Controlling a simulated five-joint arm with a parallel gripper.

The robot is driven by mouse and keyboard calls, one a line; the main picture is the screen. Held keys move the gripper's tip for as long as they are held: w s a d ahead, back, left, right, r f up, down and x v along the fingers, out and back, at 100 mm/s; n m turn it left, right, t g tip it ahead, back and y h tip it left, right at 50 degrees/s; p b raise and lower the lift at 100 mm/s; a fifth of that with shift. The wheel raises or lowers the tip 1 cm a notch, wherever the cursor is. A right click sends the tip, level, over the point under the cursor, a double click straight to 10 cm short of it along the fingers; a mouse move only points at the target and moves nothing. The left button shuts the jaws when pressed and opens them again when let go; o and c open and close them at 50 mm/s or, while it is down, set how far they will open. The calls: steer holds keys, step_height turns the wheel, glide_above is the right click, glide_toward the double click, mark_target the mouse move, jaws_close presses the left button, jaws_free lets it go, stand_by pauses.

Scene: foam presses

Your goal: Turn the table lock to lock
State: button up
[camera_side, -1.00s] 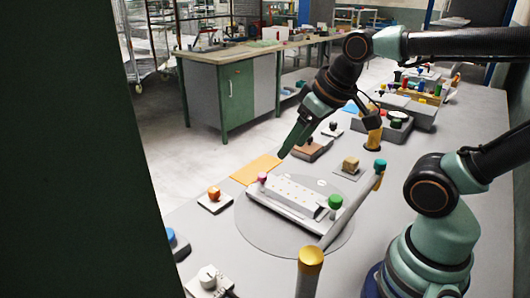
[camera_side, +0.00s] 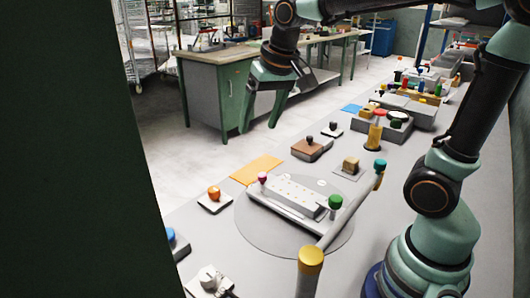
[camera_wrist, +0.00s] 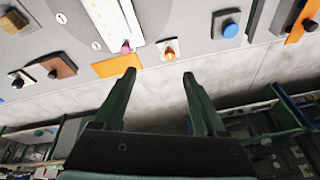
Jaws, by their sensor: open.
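A round grey turntable (camera_side: 262,240) lies flush in the bench, carrying a long white block (camera_side: 290,196) with a pink knob and a green knob at its ends. An orange knob on a small white plate (camera_side: 214,195) sits just left of the turntable; it also shows in the wrist view (camera_wrist: 169,52). A white knob on a plate (camera_side: 209,280) is at the lower left. I cannot tell which knob is the table lock. My gripper (camera_side: 260,128) is open and empty, raised beyond the bench's far edge; both fingers show in the wrist view (camera_wrist: 159,73).
An orange flat pad (camera_side: 257,169), a brown block with a dark knob (camera_side: 311,148) and a blue knob (camera_side: 170,235) stand near the far edge. A bar with a yellow cap (camera_side: 311,260) rises in front. Open floor lies beyond the edge.

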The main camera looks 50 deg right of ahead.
steer(key=w+f+m+g, duration=0.2)
steer(key=w+f+m, duration=0.1)
steer(key=w, duration=0.6)
steer(key=m+g, duration=0.2)
steer(key=m, duration=0.2)
glide_above(214, 188)
step_height(214, 188, down, 10)
step_height(214, 188, down, 12)
steer(key=shift+r, duration=0.2)
jaws_close()
